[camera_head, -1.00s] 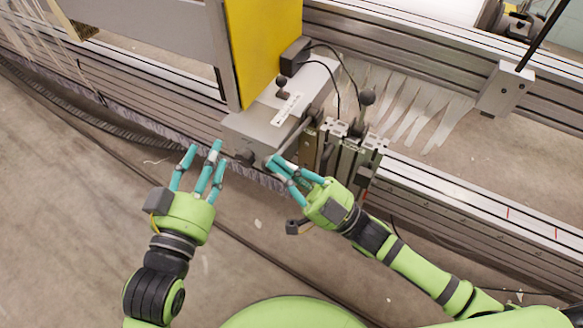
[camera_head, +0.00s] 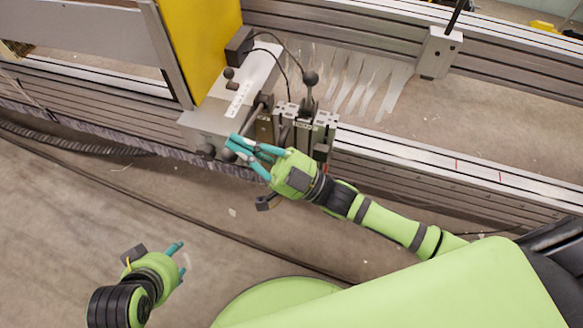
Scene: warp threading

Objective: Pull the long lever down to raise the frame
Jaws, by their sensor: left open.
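A lever with a round black knob (camera_head: 310,78) stands upright on the metal carriage (camera_head: 303,128) of the machine. A dark rod (camera_head: 258,108) runs beside the grey box (camera_head: 215,115), and dark round knobs (camera_head: 207,150) sit at its front edge. My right gripper (camera_head: 238,147) has its teal fingers at this front edge, left of and below the upright lever. Its fingers overlap one another, so whether they hold anything is hidden. My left gripper (camera_head: 182,258) is open and empty over the floor at the lower left, apart from the machine.
A yellow panel (camera_head: 200,45) rises behind the grey box. Black cables (camera_head: 283,45) loop above the carriage. White threads (camera_head: 365,80) fan out behind the lever. A long metal rail (camera_head: 430,165) runs to the right.

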